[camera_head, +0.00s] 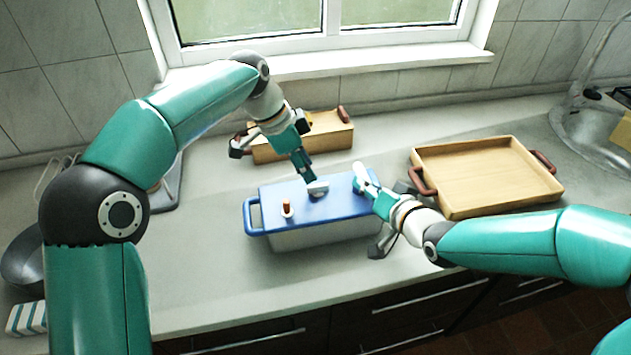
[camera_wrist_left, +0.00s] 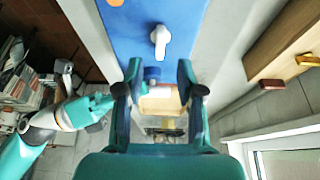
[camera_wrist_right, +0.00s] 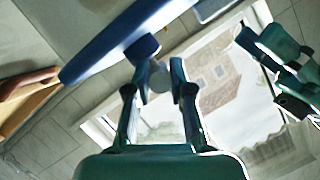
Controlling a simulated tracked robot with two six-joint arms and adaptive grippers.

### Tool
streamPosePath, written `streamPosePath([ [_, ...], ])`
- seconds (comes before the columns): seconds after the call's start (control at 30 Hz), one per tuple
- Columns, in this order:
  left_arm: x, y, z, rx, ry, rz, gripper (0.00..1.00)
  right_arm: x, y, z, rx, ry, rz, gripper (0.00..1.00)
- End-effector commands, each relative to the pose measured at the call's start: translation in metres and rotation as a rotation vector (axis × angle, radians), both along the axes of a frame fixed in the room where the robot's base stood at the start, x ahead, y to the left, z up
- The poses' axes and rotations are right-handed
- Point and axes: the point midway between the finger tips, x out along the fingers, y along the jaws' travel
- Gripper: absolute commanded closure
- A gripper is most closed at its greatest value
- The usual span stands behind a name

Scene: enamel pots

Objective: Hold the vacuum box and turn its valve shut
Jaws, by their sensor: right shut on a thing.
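The vacuum box (camera_head: 325,233) stands on the counter, with a grey body, a blue lid and a blue handle (camera_head: 252,216) at its left end. A pale valve lever (camera_head: 318,188) sits on the lid; it also shows in the left wrist view (camera_wrist_left: 160,42), just beyond the fingertips. My left gripper (camera_head: 309,176) is above the lid beside the valve, its fingers spread and empty in the left wrist view (camera_wrist_left: 158,68). My right gripper (camera_head: 366,182) is shut on the box's right-end handle (camera_wrist_right: 143,48). Its exact contact is partly hidden.
A small orange-red peg (camera_head: 287,207) stands on the lid, left of the valve. A wooden tray (camera_head: 485,172) with brown handles lies to the right. A wooden box (camera_head: 328,137) stands behind, near the window wall. The front counter is clear. A sink (camera_head: 590,128) is at far right.

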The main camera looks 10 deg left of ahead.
Motion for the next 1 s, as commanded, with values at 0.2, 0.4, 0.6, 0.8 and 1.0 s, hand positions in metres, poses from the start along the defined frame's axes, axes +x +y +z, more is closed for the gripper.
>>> streamPosePath([
  [0.2,0.004,-0.014,-0.037,0.001,0.004,0.000,0.62,0.000,0.000,0.000,0.000,0.000,0.000,1.00],
  [0.4,0.007,-0.020,-0.053,0.001,0.001,0.001,0.62,0.000,0.000,0.000,0.000,0.000,0.000,1.00],
  [0.6,0.008,-0.021,-0.056,0.000,0.000,0.001,0.62,0.000,0.000,0.000,-0.001,0.000,-0.001,1.00],
  [0.8,0.008,-0.021,-0.055,0.000,0.000,0.001,0.74,0.000,0.000,0.000,-0.001,0.001,0.000,1.00],
  [1.0,0.008,-0.021,-0.055,0.000,0.000,0.001,1.00,0.000,0.000,0.000,-0.001,0.001,0.000,1.00],
])
